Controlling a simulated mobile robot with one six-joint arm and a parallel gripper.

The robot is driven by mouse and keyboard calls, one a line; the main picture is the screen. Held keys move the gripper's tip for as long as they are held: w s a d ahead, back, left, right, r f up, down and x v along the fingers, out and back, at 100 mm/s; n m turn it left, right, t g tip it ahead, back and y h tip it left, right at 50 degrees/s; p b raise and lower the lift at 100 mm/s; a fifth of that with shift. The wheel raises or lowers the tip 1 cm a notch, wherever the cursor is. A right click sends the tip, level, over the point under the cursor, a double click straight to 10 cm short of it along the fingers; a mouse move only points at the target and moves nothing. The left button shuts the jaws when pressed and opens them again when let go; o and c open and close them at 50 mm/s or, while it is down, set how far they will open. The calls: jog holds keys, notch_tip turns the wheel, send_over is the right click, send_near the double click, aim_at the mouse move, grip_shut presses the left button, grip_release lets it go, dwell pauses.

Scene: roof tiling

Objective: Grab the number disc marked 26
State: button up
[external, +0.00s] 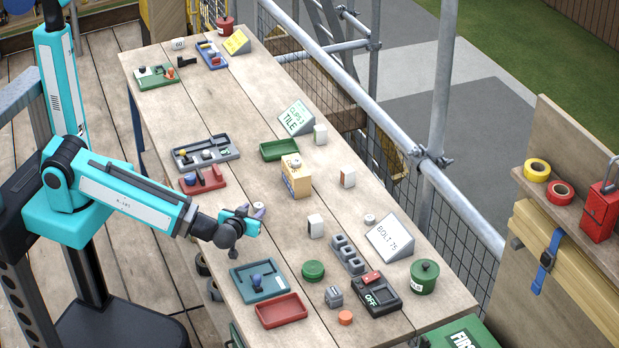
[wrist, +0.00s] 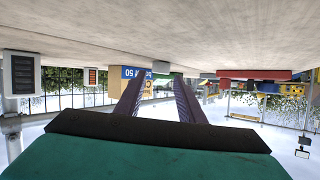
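I cannot read the number 26 on anything in view. A small pale round disc (external: 369,219) lies on the table left of the BOLT sign in the external view, its marking too small to read. Another pale disc (external: 178,43), seemingly marked 60, is at the far end of the table. My gripper (external: 259,209) is over the near left part of the table, well left of the first disc. In the wrist view my gripper (wrist: 158,85) has its two fingers apart with nothing held between them. The wrist picture appears upside down, with the tabletop along its top.
A yellow box (external: 296,180) stands mid-table and also shows beyond the fingers in the wrist view (wrist: 146,83). Nearby are a white block (external: 315,226), a blue tray (external: 258,283), a red tray (external: 282,311), a green round lid (external: 313,270) and a BOLT sign (external: 391,237).

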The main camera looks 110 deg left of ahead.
aim_at(257, 211)
jog(key=shift+r+p+x, duration=0.2)
jog(key=shift+p+x, duration=0.65)
jog(key=shift+x, duration=0.25)
jog(key=shift+p+x, duration=0.45)
jog(key=shift+x, duration=0.75)
jog(key=shift+d+f, duration=0.1)
jog(key=c, duration=0.8)
jog(key=shift+r+b, duration=0.95)
jog(key=shift+r, duration=1.5)
notch_tip(257, 211, up, 5)
jog(key=p, duration=0.5)
